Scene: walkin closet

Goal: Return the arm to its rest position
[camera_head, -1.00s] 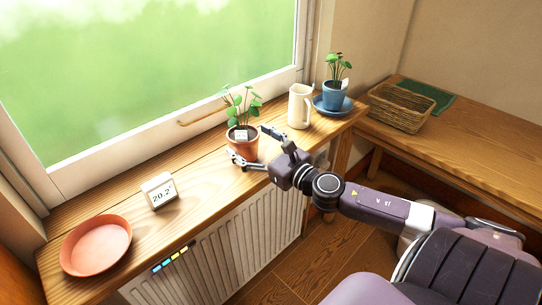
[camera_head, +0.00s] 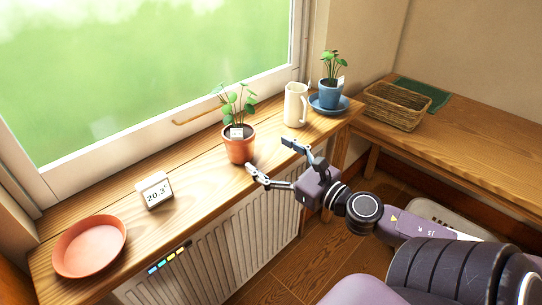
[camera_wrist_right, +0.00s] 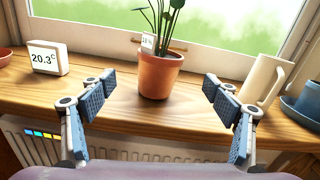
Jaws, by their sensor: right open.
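My right gripper (camera_head: 268,159) is open and empty, just in front of the window sill's front edge. A potted plant in a terracotta pot (camera_head: 239,149) with a small white tag stands upright on the sill, apart from the fingers. In the right wrist view the pot (camera_wrist_right: 159,76) sits beyond and between the two open fingers (camera_wrist_right: 152,92), with clear space around it. My right arm reaches in from the lower right. My left gripper is not in the head view.
The wooden sill (camera_head: 200,180) holds an empty terracotta saucer (camera_head: 90,246), a digital display (camera_head: 154,190), a cream pitcher (camera_head: 296,105) and a blue pot (camera_head: 331,93) on a blue saucer. A radiator (camera_head: 235,235) is below. A wicker basket (camera_head: 395,106) and green cloth (camera_head: 425,95) lie on the right bench.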

